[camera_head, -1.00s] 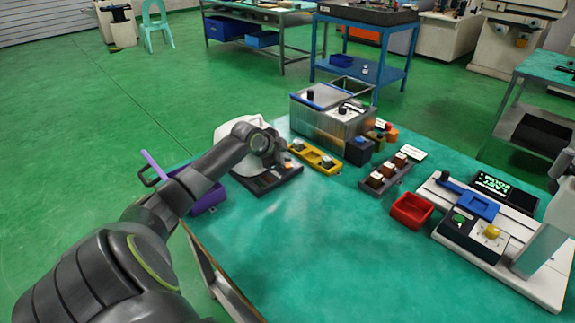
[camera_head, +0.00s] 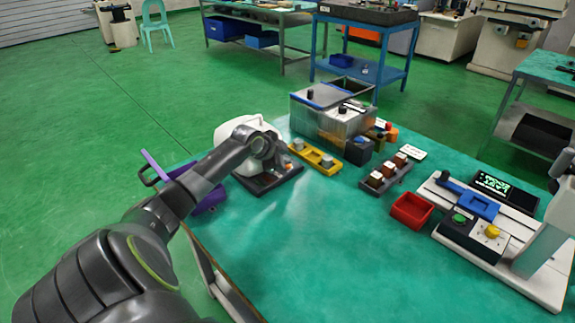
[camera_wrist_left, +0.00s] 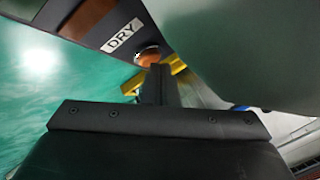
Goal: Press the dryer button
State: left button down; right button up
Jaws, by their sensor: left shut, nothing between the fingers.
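The dryer (camera_head: 240,127) is a white rounded unit on a dark base (camera_head: 262,187) at the table's left far edge. In the left wrist view its dark front carries a white "DRY" label (camera_wrist_left: 122,36) and a round orange button (camera_wrist_left: 147,57). My left gripper (camera_wrist_left: 158,72) is shut and empty, its fingertips right at the button's lower edge; I cannot tell whether they press it. My right gripper is not in view.
A yellow holder (camera_head: 318,159) is just right of the dryer, with a metal tank (camera_head: 325,125) behind it. A purple bin (camera_head: 212,200) hangs left of the table. A red tray (camera_head: 411,211) and a white machine (camera_head: 515,250) are to the right. The table front is clear.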

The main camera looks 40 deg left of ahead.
pick_arm(q)
jog(key=shift+s+d+f, duration=0.1)
jog(key=shift+s+f, duration=0.1)
jog(key=shift+f, duration=0.4)
dwell(0.6)
jog(key=shift+r, duration=0.1)
jog(key=shift+w+r+p, duration=0.1)
jog(key=shift+r+p, duration=0.55)
jog(key=shift+a+r, duration=0.2)
jog(key=shift+a, duration=0.1)
jog(key=shift+w+r, duration=0.1)
notch_tip(320, 180, up, 5)
jog(key=p, duration=0.5)
jog(key=shift+d, duration=0.1)
